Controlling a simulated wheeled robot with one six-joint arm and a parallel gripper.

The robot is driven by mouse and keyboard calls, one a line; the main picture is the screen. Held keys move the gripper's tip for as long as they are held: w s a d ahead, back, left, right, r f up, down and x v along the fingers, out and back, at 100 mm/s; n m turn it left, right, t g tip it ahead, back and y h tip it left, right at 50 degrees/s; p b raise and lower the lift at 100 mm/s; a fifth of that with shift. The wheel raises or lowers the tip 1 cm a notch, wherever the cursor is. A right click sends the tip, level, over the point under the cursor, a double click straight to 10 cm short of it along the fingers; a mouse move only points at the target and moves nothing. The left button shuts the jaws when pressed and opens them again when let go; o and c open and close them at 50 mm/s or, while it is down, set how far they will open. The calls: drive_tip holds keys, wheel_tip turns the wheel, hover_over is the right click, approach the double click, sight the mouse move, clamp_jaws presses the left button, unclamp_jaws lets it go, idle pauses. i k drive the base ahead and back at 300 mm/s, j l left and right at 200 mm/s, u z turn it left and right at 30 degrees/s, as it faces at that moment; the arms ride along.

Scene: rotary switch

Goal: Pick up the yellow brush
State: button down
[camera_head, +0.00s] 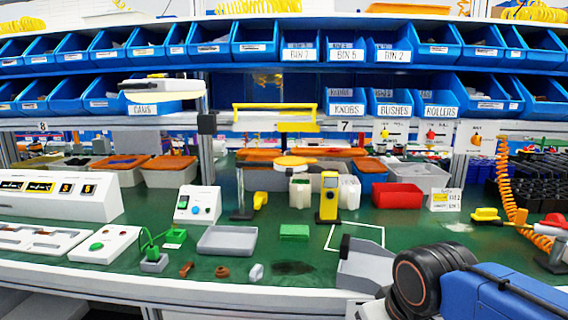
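No thing in view is clearly a brush. One yellow piece (485,214) lies on the right of the green bench top, near an orange coiled hose; it is too small to name surely. Another small yellow piece (260,200) stands near the middle, beside a grey stand. My gripper (345,246) shows at the lower right, over the front part of the bench. It is apart from both yellow pieces. I see its grey body and a dark tip, but not clearly both fingers or what is between them.
A yellow upright device (329,197) stands mid-bench. A red bin (397,196) is behind it to the right. A grey tray (228,240) and a green block (294,231) lie left of my gripper. Blue bins (300,46) fill shelves above. A white-outlined square of bench looks mostly clear.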

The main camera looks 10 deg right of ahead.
sight(482, 215)
drive_tip(key=z, duration=1.45)
drive_tip(key=j, duration=0.1)
